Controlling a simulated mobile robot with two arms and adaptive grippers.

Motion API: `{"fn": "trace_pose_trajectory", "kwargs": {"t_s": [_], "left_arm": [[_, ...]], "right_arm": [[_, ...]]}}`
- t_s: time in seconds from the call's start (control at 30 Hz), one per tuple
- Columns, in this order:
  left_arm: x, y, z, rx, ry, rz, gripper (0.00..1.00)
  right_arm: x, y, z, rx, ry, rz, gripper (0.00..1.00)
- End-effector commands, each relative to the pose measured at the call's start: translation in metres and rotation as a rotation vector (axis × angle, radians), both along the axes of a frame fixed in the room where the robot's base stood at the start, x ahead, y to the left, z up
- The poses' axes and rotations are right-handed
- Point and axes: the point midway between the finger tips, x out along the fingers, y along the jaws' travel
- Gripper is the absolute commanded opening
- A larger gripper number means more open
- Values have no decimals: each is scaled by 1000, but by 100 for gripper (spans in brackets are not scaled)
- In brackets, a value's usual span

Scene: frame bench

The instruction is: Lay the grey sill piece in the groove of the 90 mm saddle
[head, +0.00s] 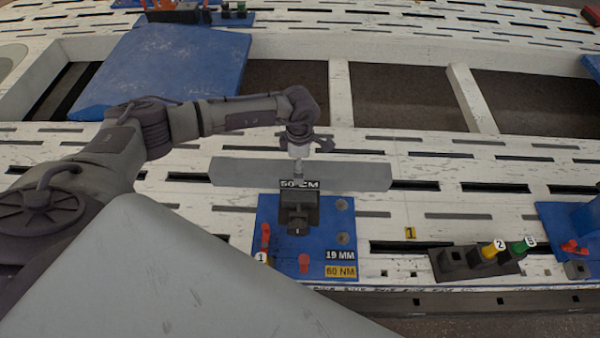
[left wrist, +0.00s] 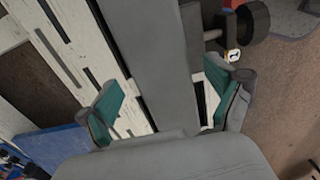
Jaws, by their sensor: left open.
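The grey sill piece (head: 235,172) is a long flat bar lying left to right behind a blue plate in the head view. It runs up the middle of the left wrist view (left wrist: 150,50). My left gripper (head: 298,160) is above the middle of the bar. Its green-padded fingers (left wrist: 163,90) are apart, one on each side of the bar, with gaps showing. A dark block (head: 298,212) with a label like "50 CM" stands on the blue plate just in front of the bar. I cannot read a 90 mm mark. My right gripper is not in view.
The blue plate (head: 330,222) carries red pegs, round studs and labels "19 MM" and "60 NM". A dark rack (head: 455,262) with yellow and green pieces stands to the right. A big blue panel (head: 165,70) is at back left. The slotted white bench is clear right of the bar.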

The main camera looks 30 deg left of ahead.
Motion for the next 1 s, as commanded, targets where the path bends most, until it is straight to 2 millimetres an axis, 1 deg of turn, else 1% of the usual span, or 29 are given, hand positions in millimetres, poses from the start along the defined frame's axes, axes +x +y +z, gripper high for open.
{"fn": "trace_pose_trajectory", "kwargs": {"t_s": [0.07,0.2,0.3,0.5,0.57,0.6,0.87,1.0], "left_arm": [[-1,-2,-12,-1,5,0,92],[0,-1,-32,-1,2,0,92],[0,-1,-37,0,2,0,92],[0,-1,-38,0,1,0,92],[0,-1,-38,0,1,0,83],[1,-1,-38,0,1,0,77],[1,0,-38,0,0,1,33],[1,0,-37,0,0,1,10]], "right_arm": [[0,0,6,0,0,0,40],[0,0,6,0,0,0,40],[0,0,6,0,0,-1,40],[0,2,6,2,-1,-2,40],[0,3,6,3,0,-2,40],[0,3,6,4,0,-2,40],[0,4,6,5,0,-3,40],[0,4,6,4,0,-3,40]]}}
